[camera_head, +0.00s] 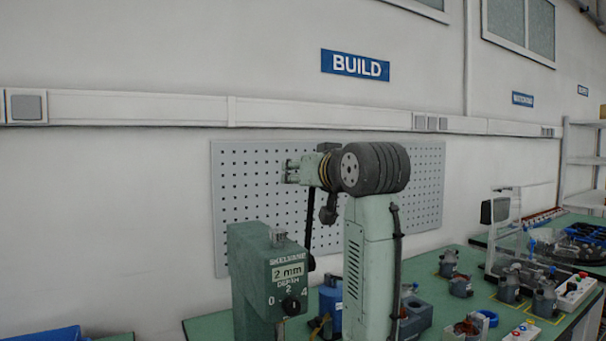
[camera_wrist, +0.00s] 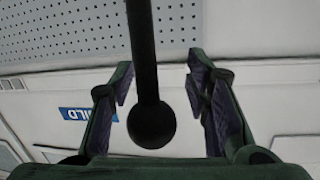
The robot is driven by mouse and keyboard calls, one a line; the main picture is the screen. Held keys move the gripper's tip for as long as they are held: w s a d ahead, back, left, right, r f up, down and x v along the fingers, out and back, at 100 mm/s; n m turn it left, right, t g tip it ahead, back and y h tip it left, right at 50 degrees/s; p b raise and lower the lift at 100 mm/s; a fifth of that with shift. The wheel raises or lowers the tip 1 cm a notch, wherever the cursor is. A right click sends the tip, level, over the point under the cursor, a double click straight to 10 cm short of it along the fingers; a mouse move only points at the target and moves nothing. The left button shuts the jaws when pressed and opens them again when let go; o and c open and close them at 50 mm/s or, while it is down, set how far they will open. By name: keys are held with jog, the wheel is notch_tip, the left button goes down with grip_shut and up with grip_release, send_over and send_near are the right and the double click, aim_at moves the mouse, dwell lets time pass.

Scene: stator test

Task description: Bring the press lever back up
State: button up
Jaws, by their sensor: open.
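The green press (camera_head: 272,285) stands at the lower left of the head view, with a "2 mm" depth label and a dial on its head. Its dark lever (camera_head: 311,225) rises almost upright beside the head, and its top end is hidden by my gripper (camera_head: 292,171). In the wrist view the black lever rod (camera_wrist: 142,45) runs in from the top edge and ends in a ball knob (camera_wrist: 152,124). The knob shows between the two spread fingers of my gripper (camera_wrist: 165,85), with a gap on both sides. The gripper is open; I see no finger touching the knob.
A perforated board (camera_head: 425,190) hangs on the wall behind my arm. The green bench (camera_head: 410,275) holds a blue part (camera_head: 330,300), several motor-like parts and a control box (camera_head: 577,291) to the right.

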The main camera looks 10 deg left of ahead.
jog(key=v, duration=1.2)
jog(key=shift+c, duration=0.4)
